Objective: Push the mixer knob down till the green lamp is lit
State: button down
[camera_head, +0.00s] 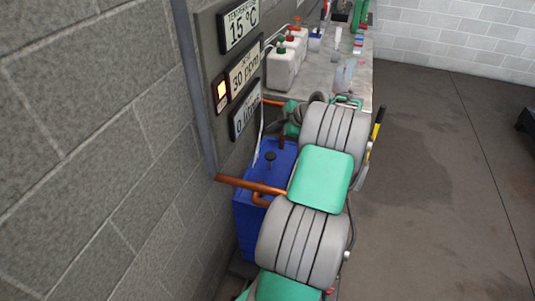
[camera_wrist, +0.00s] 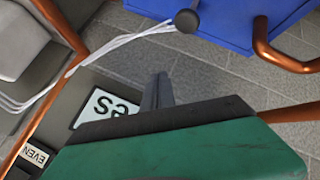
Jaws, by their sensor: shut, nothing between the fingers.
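A dark round knob on a thin stem (camera_head: 270,158), which looks like the mixer knob, stands up from the blue tank (camera_head: 243,212). In the wrist view the knob (camera_wrist: 187,20) is at the top, beside the blue tank (camera_wrist: 235,25). My gripper (camera_wrist: 157,80) is shut and empty, its dark fingers pointing toward the knob but apart from it. In the head view my arm largely hides the gripper. A lamp (camera_head: 221,90) on the wall panel glows yellow-orange. I see no lit green lamp.
Copper pipes (camera_head: 240,184) run by the tank, and one crosses the wrist view's upper right (camera_wrist: 262,45). Display signs (camera_head: 243,120) hang on the panel at left. A bench (camera_head: 318,75) with white canisters (camera_head: 281,68) stands behind. Open floor (camera_head: 440,190) lies right.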

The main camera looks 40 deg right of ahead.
aim_at(273, 156)
notch_tip(273, 156, down, 9)
jog(key=b, duration=0.3)
jog(key=shift+r+b, duration=0.15)
jog(key=shift+b, duration=0.25)
jog(key=shift+f+b, duration=0.25)
jog(key=shift+b, duration=0.1)
dwell(1.5)
jog(key=shift+f+b, duration=0.35)
jog(key=shift+b, duration=0.2)
